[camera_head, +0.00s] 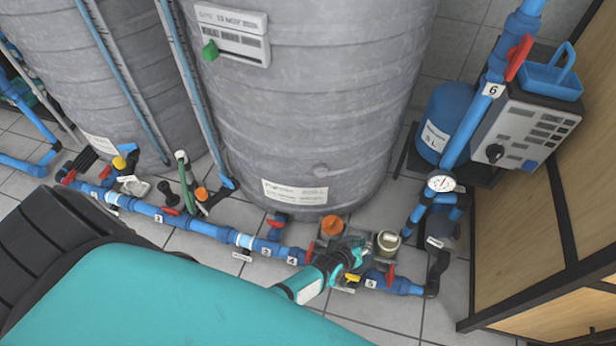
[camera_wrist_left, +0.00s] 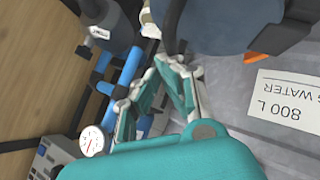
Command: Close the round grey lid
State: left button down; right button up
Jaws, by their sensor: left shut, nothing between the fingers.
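A large rounded grey part, apparently the round grey lid (camera_wrist_left: 232,22), fills the upper right of the left wrist view, close to the camera and with dark edges. Whether it is raised or lowered I cannot tell. In the head view it is hard to make out behind my gripper. My left gripper (camera_head: 354,258) is low at the pipe fittings, between the orange cap (camera_head: 332,226) and a red valve handle. It is shut and empty. In the left wrist view its fingers (camera_wrist_left: 176,68) reach up near the grey part; contact is unclear. My right gripper is not in view.
A large grey tank (camera_head: 310,100) stands behind the blue pipe run (camera_head: 205,228). A cream round fitting (camera_head: 388,242) sits just right of my gripper. A pressure gauge (camera_head: 441,183) and a control box (camera_head: 530,125) are further right, beside a wooden panel (camera_head: 530,215).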

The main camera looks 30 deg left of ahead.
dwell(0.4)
pick_arm(q)
jog(key=v, duration=1.2)
jog(key=shift+s, duration=0.1)
